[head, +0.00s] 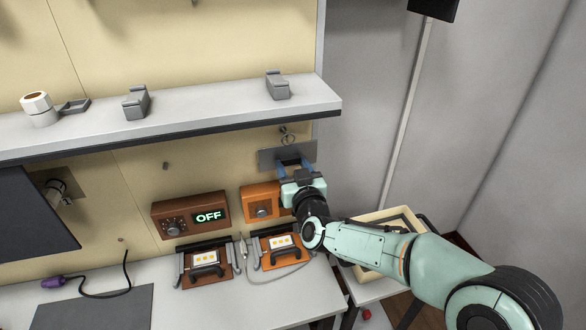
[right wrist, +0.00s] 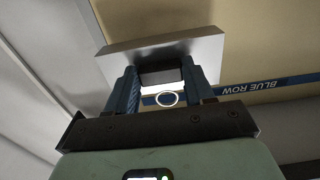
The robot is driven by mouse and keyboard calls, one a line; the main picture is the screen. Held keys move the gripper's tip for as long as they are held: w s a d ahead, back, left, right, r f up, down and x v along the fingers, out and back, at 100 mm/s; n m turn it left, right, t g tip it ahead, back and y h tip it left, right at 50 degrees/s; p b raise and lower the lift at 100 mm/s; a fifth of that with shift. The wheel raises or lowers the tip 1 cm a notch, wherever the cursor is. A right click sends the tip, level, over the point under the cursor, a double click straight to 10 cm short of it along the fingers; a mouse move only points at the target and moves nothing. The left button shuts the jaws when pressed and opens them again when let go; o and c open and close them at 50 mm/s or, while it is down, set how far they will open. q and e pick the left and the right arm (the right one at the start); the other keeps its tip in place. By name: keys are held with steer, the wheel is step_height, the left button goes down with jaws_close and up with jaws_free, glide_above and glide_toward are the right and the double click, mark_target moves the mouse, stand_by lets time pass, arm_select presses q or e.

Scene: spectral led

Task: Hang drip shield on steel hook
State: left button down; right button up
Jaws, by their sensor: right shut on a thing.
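The drip shield (head: 272,159) is a flat grey metal plate below the shelf, in front of the back panel's right end. It also shows in the right wrist view (right wrist: 190,48), with a dark block between the fingers. My right gripper (head: 294,167) is shut on it; its blue fingers (right wrist: 163,88) sit on either side of the dark block. A small steel hook or ring (head: 287,134) shows on the panel just above the plate. I cannot tell whether plate and hook touch. My left gripper is out of view.
A shelf (head: 190,120) with grey brackets (head: 278,85) overhangs the area. An orange box (head: 261,203) and a brown box reading OFF (head: 190,214) are below. A tray (head: 362,262) stands right. A BLUE ROW strip (right wrist: 245,89) crosses the wrist view.

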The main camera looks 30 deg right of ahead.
mark_target(290, 165)
steer(key=shift+x, duration=1.3)
stand_by(0.4)
steer(key=shift+f+b, duration=0.6)
steer(key=shift+b, duration=0.1)
steer(key=shift+f, duration=0.1)
stand_by(0.5)
steer(key=o, duration=1.3)
steer(key=shift+w, duration=0.1)
